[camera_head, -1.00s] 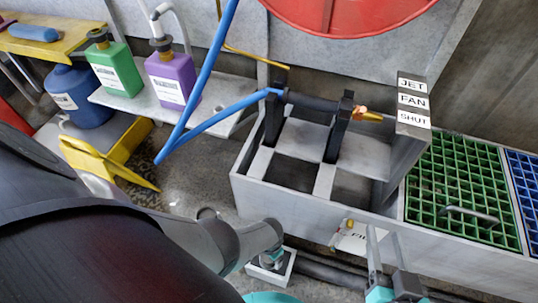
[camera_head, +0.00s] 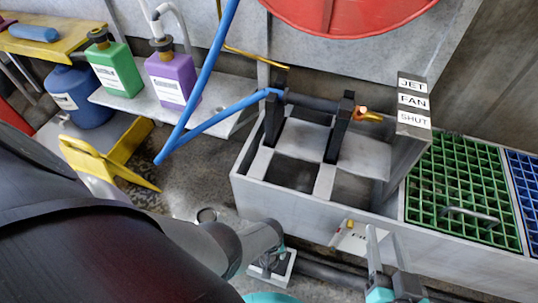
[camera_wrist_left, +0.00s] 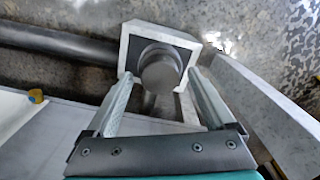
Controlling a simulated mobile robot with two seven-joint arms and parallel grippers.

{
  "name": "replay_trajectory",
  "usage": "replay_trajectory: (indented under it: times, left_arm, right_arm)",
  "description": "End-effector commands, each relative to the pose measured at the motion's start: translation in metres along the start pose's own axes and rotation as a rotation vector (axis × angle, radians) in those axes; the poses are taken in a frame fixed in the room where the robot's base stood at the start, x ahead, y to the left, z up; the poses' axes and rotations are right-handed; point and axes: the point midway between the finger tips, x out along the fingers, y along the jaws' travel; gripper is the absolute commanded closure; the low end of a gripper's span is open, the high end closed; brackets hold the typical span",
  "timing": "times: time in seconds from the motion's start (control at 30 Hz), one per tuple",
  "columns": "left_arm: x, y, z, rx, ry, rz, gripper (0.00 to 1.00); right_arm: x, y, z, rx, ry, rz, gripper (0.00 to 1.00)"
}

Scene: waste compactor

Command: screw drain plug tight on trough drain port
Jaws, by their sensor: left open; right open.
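In the left wrist view, a dark grey round cylinder with a flat end (camera_wrist_left: 160,68) sits inside a white square-rimmed box (camera_wrist_left: 131,62). I cannot tell whether it is the drain plug, the drain port or both together. My left gripper (camera_wrist_left: 161,82) is open, with one finger on each side of the cylinder, and I cannot tell if they touch it. In the head view, the white box (camera_head: 284,277) is partly hidden by my left arm. My right gripper (camera_head: 383,240) is open and empty in front of the trough (camera_head: 300,212), beside a white tag (camera_head: 352,240).
A dark pipe (camera_head: 330,273) runs along the floor from the box; it also shows in the left wrist view (camera_wrist_left: 60,43). A green grate (camera_head: 455,190) covers the trough's right part. A hose nozzle (camera_head: 368,115) lies above the trough.

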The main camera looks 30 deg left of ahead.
Motion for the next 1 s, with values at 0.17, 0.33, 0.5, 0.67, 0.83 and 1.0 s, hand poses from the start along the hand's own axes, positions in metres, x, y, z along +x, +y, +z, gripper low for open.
replay_trajectory:
  times: [0.17, 0.33, 0.5, 0.67, 0.83, 1.0]
  left_arm:
    - [0.0001, 0.0001, 0.0002, -0.073, 0.0, 0.0, 0.12]
    - [0.0003, 0.0003, 0.0008, -0.265, -0.001, 0.001, 0.12]
    - [0.0003, 0.0004, 0.0007, -0.441, -0.001, 0.001, 0.12]
    - [0.0001, 0.0001, 0.0003, -0.488, 0.0, 0.0, 0.12]
    - [0.0001, 0.0, 0.0002, -0.486, 0.0, 0.0, 0.14]
    - [0.0, 0.0, 0.0001, -0.485, 0.0, 0.001, 0.33]
  right_arm:
    - [0.0001, 0.0, 0.0002, 0.0, 0.0, 0.0, 0.5]
    - [0.0003, 0.0001, 0.0008, 0.0, 0.0, 0.0, 0.5]
    - [0.0005, 0.0002, 0.0014, 0.0, 0.0, 0.0, 0.5]
    - [0.0006, 0.0002, 0.0015, 0.0, 0.0, 0.0, 0.5]
    - [0.0005, 0.0002, 0.0014, 0.0, 0.0, 0.0, 0.5]
    - [0.0005, 0.0002, 0.0015, 0.0, 0.0, 0.0, 0.5]
